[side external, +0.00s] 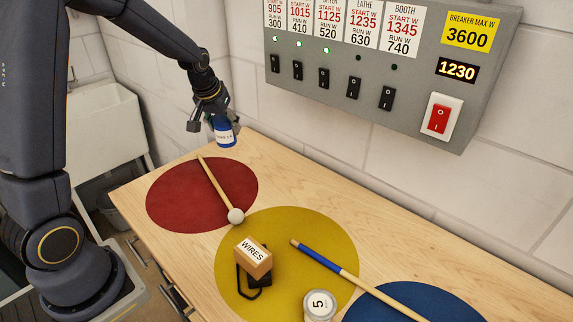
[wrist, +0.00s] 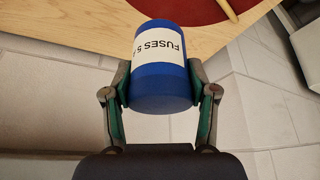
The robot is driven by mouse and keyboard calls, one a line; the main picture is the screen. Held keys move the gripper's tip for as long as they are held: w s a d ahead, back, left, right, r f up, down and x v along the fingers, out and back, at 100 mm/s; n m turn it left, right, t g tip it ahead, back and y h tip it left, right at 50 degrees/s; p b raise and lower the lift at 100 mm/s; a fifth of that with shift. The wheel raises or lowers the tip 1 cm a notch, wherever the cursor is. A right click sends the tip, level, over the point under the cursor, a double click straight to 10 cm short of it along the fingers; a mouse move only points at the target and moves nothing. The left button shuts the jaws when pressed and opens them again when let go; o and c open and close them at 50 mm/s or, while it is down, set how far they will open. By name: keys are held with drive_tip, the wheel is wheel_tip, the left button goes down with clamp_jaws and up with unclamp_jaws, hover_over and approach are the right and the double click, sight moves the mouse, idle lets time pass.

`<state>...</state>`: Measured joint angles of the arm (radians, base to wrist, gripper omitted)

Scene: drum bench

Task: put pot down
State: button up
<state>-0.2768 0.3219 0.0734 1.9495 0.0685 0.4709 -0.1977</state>
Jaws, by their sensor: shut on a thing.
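My gripper (wrist: 160,92) is shut on a blue pot (wrist: 162,84) with a white label that reads "FUSES 5 A" or similar, partly cut off. In the side external view the blue pot (side external: 225,134) hangs from my gripper (side external: 213,118) near the bench's far left edge, by the wall. It appears held above the bench, beyond the red disc (side external: 180,205). The underside of the pot and its exact height are hard to tell.
The wooden bench (side external: 400,240) also carries a mallet with a white head (side external: 236,216), a yellow disc (side external: 235,290), a "WIRES" box (side external: 253,257), a white-lidded jar (side external: 319,304), a blue-banded stick (side external: 318,258) and a blue disc (side external: 410,297). A switch panel (side external: 420,115) hangs on the wall.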

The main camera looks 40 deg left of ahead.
drive_tip(key=s+a+f+n, duration=0.1)
drive_tip(key=a, duration=0.4)
drive_tip(key=w+a+f, duration=0.1)
drive_tip(key=w+f, duration=0.2)
drive_tip(key=w, duration=0.1)
drive_tip(key=w+a+f, duration=0.2)
drive_tip(key=w+f, duration=0.1)
drive_tip(key=w, duration=0.1)
drive_tip(key=w+a+f, duration=0.1)
drive_tip(key=w+f, duration=0.2)
drive_tip(key=w, duration=0.1)
drive_tip(key=shift+a+f, duration=0.25)
drive_tip(key=shift+f, duration=1.55)
drive_tip(key=shift+f, duration=0.2)
drive_tip(key=o, duration=1.2)
drive_tip(key=shift+o, duration=0.2)
